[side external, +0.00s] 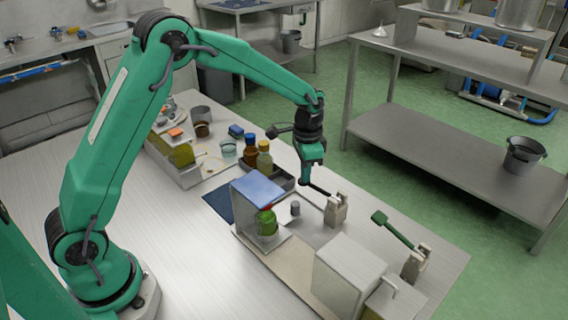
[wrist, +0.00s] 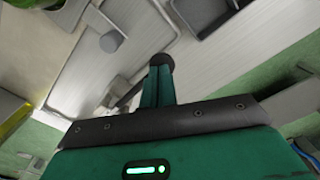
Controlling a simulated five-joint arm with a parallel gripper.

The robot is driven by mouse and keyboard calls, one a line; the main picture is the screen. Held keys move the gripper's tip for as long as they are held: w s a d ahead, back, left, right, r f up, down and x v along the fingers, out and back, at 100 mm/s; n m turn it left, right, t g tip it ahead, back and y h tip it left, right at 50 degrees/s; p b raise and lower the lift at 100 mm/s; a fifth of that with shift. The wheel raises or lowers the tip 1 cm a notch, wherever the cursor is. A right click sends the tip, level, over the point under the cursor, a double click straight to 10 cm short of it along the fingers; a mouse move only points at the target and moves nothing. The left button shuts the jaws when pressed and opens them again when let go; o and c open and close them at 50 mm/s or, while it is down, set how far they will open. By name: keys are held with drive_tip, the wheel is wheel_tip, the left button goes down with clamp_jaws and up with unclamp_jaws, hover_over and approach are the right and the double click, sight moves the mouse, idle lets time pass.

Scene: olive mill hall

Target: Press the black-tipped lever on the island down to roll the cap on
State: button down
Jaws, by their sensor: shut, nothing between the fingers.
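The black-tipped lever (side external: 320,191) rises from a pale bracket (side external: 336,211) on the metal island, its dark end up and to the left. My gripper (side external: 305,182) is shut and empty, pointing down at the lever's dark end; whether they touch I cannot tell. In the wrist view my shut fingers (wrist: 156,88) end right at a round black tip (wrist: 161,60). A bottle with a green body and red top (side external: 267,221) stands in the blue-topped capping station (side external: 258,188).
A second lever with a green tip (side external: 395,230) stands to the right. A metal box (side external: 348,275) is at the front. Brown and yellow bottles (side external: 264,158) stand in a dark tray behind. A small grey cylinder (side external: 295,209) sits left of the bracket.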

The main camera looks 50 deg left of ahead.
drive_tip(key=shift+r, duration=2.55)
drive_tip(key=shift+r, duration=2.5)
